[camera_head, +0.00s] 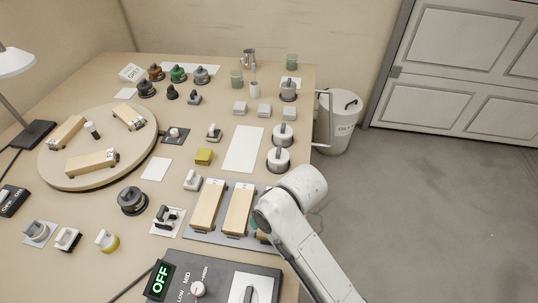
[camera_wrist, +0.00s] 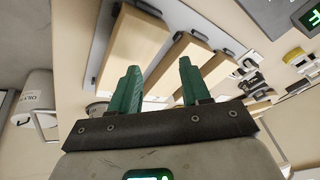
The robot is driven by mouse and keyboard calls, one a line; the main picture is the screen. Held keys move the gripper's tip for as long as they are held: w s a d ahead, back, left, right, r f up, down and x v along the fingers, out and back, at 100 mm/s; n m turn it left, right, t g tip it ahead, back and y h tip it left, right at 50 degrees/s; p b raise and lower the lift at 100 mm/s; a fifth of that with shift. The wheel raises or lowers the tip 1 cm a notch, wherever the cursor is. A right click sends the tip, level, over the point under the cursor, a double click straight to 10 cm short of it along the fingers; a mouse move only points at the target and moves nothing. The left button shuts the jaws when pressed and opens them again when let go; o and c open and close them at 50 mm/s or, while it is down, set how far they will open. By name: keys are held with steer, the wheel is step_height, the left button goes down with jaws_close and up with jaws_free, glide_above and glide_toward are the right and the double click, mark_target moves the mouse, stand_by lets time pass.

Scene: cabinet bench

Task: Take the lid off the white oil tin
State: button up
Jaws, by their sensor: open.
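A white round tin (camera_head: 338,128) with lettering that seems to begin "OILY" stands on the floor against the bench's right side. The tin also shows at the left edge of the wrist view (camera_wrist: 34,88), apart from my fingers. My gripper (camera_wrist: 159,82) is open and empty, with two green fingers. In the head view my arm's wrist hides most of the gripper, which is by the grey tray near the bench's right edge, nearer to me than the tin.
The grey tray (camera_head: 230,238) with wooden blocks lies by my gripper. A pale rail (camera_head: 324,125) sticks out beside the tin. The floor (camera_head: 440,210) to the right is clear.

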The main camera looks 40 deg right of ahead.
steer(key=w+d+r+m, duration=0.1)
steer(key=w, duration=0.3)
steer(key=w+d+r+m+g, duration=0.1)
steer(key=w+d, duration=0.1)
steer(key=w, duration=0.2)
steer(key=w+d+r+m, duration=0.1)
steer(key=w, duration=0.3)
steer(key=shift+w+d+g, duration=0.3)
steer(key=shift+w, duration=0.1)
steer(key=w+d+r+m+g, duration=0.1)
steer(key=w+d+r+m, duration=0.15)
steer(key=d, duration=0.45)
steer(key=m+g+h, duration=0.1)
steer(key=m+g, duration=0.1)
steer(key=m, duration=0.1)
glide_toward(279, 150)
steer(key=shift+n, duration=0.25)
step_height(279, 150, down, 9)
steer(key=shift+s+a+r, duration=0.1)
steer(key=shift+c, duration=0.5)
jaws_close()
